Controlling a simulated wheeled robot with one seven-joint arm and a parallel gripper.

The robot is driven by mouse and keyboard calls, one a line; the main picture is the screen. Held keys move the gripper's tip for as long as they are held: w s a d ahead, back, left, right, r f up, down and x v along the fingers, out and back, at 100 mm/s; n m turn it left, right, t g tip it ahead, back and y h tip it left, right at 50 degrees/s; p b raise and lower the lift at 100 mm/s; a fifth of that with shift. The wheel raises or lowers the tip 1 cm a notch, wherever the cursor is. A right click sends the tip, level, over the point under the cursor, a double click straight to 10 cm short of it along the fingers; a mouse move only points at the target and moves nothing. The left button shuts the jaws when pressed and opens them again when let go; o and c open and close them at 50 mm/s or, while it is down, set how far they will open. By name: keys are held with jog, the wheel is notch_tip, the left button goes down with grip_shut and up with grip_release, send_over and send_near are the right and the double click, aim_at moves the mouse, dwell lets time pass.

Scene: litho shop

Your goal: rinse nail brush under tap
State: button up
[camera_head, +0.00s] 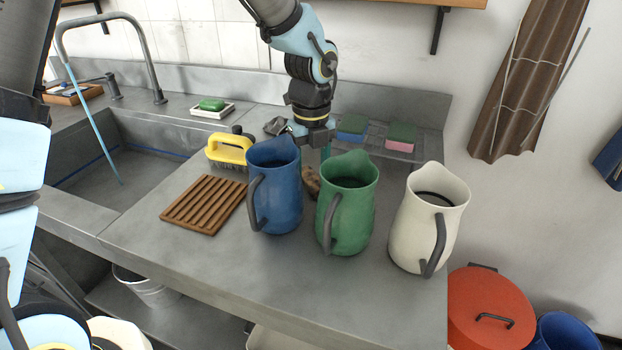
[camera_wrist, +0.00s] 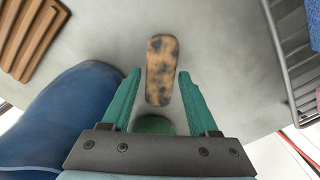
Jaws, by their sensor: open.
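The wooden nail brush (camera_wrist: 162,52) is a narrow tan block with dark stains, lying on the worktop in the wrist view. In the head view only a brown bit of it (camera_head: 311,183) shows between the blue and green jugs. My gripper (camera_wrist: 160,73) is open and points down over it, with the teal fingers on either side of its near part, not visibly touching it. My gripper also shows in the head view (camera_head: 312,150), behind the jugs. The arched tap (camera_head: 150,60) stands at the sink (camera_head: 85,172). A thin blue line, apparently running water (camera_head: 95,128), drops from its spout.
A blue jug (camera_head: 275,195), green jug (camera_head: 345,215) and cream jug (camera_head: 425,230) stand in front of my gripper. A yellow-handled brush (camera_head: 228,147) and slatted wooden rack (camera_head: 203,204) lie left. Two sponges (camera_head: 352,125) (camera_head: 401,133) sit at the back right.

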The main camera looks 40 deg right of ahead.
jog(key=shift+f, duration=0.2)
grip_shut()
dwell(0.4)
